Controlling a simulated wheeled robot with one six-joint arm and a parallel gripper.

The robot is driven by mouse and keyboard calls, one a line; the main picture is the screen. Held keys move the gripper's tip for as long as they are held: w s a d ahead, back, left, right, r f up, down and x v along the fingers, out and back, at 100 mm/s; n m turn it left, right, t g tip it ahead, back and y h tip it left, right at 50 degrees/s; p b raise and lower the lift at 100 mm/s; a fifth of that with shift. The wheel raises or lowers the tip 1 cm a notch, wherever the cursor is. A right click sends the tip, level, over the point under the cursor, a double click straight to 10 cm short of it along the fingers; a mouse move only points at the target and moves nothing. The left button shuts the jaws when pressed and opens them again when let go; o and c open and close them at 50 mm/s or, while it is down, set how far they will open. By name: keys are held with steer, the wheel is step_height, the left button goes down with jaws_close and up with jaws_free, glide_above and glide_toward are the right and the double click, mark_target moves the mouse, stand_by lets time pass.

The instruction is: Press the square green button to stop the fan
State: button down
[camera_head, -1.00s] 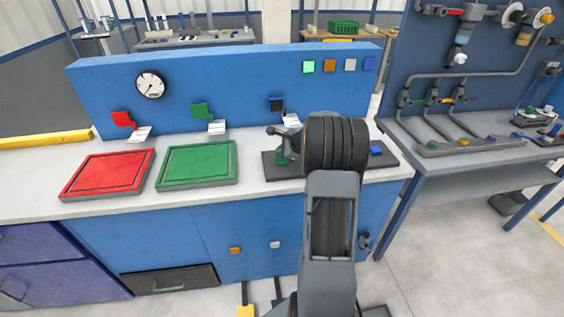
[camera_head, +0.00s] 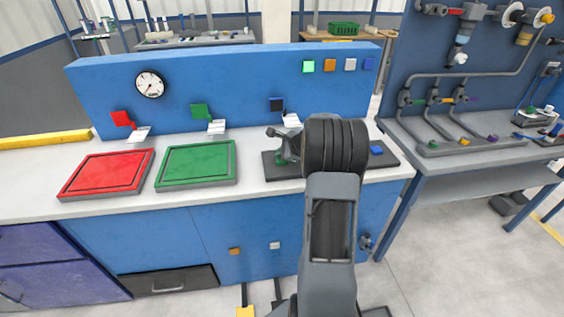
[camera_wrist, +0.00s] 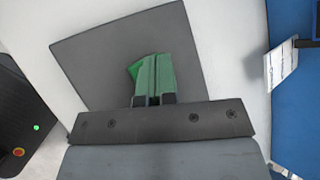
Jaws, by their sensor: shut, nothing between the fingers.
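Another green piece (camera_wrist: 134,70) shows against a dark plate (camera_wrist: 80,47) in the wrist view, partly hidden by my fingers. I cannot tell its full shape or whether the fingers touch it. My gripper (camera_wrist: 154,78) is shut and empty, its green fingers over that plate. In the head view my arm largely hides my gripper, above the left part of the dark plate (camera_head: 273,172). I cannot make out a fan.
A blue square (camera_head: 376,150) lies at the plate's right end. A red tray (camera_head: 105,172) and a green tray (camera_head: 196,164) lie left on the white worktop. A pipe bench stands right.

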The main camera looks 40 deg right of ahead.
steer(key=shift+f, duration=0.25)
steer(key=shift+r, duration=0.2)
steer(key=shift+r+p, duration=0.35)
steer(key=shift+r, duration=0.15)
steer(key=shift+r, duration=0.15)
step_height(320, 180, up, 6)
steer(key=p, duration=0.5)
stand_by(0.7)
